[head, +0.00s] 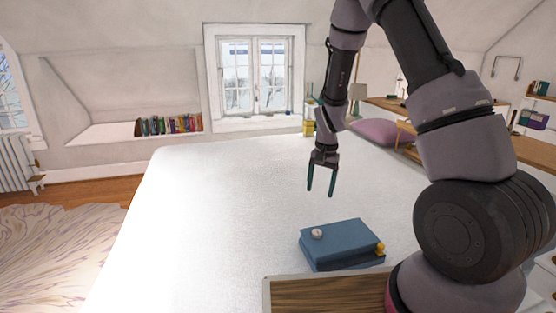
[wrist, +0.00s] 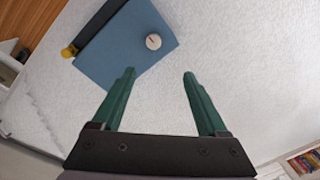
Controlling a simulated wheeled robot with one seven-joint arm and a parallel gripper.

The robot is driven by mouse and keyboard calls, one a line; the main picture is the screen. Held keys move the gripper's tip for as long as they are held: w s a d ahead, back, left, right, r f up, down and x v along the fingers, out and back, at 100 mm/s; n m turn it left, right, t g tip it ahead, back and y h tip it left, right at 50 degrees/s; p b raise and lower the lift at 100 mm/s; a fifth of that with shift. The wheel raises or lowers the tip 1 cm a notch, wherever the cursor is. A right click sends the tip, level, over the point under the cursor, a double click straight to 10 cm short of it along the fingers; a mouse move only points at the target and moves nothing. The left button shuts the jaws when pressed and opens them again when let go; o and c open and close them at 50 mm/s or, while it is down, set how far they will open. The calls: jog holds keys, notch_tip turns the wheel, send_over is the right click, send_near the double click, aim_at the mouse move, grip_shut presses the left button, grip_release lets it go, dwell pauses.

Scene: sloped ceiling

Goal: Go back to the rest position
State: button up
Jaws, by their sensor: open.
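My gripper (head: 321,190) hangs over the white bed in the head view, its two green fingers pointing down, open and with nothing between them. Its fingers also show in the wrist view (wrist: 160,75). A blue box-like or book-like object (head: 345,244) lies on the bed below and nearer than my gripper, apart from it. A small round white thing (head: 317,234) rests on top of the blue object; it shows in the wrist view (wrist: 153,41) with a reddish mark. A small yellow thing (head: 380,249) is at the blue object's right edge.
The white bed (head: 200,220) is largely bare to the left. A wooden surface (head: 325,291) is at the front. A row of books (head: 170,125) stands in the wall niche. A pink cushion (head: 375,132) lies at the far right of the bed, near wooden furniture.

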jog(key=s+d+r+n+t+y, duration=0.1)
jog(key=s+r+t, duration=0.15)
jog(key=r, duration=0.85)
jog(key=s+d+r+t+y, duration=0.1)
jog(key=s+r, duration=0.3)
jog(key=r, duration=0.8)
jog(key=s+d+r+n+t, duration=0.1)
jog(key=s+d+r+t, duration=0.2)
jog(key=s+r, duration=0.9)
jog(key=s, duration=0.4)
jog(key=shift+d+r+h, duration=0.15)
jog(key=shift+d+h, duration=0.15)
jog(key=shift+w, duration=0.1)
